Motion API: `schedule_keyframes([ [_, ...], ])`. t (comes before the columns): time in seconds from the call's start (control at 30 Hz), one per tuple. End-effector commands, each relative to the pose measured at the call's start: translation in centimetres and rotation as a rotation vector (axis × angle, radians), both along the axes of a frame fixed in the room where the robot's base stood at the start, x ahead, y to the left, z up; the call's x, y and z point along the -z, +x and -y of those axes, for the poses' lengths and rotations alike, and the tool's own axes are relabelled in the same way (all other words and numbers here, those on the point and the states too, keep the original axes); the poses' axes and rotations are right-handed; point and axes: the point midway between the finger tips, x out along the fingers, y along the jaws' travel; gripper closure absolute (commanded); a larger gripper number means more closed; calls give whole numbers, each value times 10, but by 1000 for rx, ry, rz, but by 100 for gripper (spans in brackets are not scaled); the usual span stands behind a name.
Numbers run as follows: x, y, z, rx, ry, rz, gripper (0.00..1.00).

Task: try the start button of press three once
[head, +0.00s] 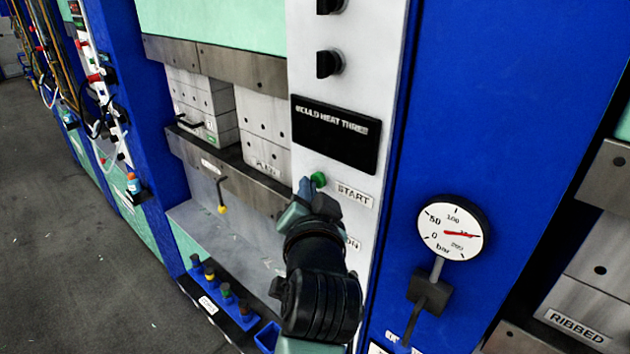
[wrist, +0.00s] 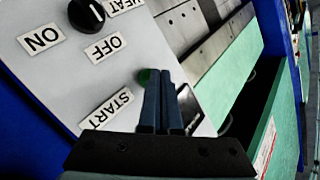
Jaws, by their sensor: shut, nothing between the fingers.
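The green start button (head: 318,180) sits on a pale control panel (head: 365,75), left of a label reading START (head: 354,194) and under a black plate reading MOULD HEAT THREE (head: 335,134). My gripper (head: 304,188) is shut and empty, its fingertips just left of and below the button in the head view. In the wrist view, the fingertips (wrist: 162,72) overlap the right part of the green button (wrist: 146,76). I cannot tell whether they touch it. My wrist hides part of the lower panel.
A pressure gauge (head: 453,228) stands out on the blue column at right, with its needle near 150. Black knobs (head: 329,64) are on the panel above. Press plates and mould blocks (head: 262,132) are at left, above a blue rack (head: 225,298) of several small items. Open floor (head: 75,220) lies left.

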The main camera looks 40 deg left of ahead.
Motion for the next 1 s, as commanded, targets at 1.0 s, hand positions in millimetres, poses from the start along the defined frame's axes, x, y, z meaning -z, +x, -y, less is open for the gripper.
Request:
schedule_keyframes([
  [1.0, 0, -13, 0, 2, 0, 1, 100],
])
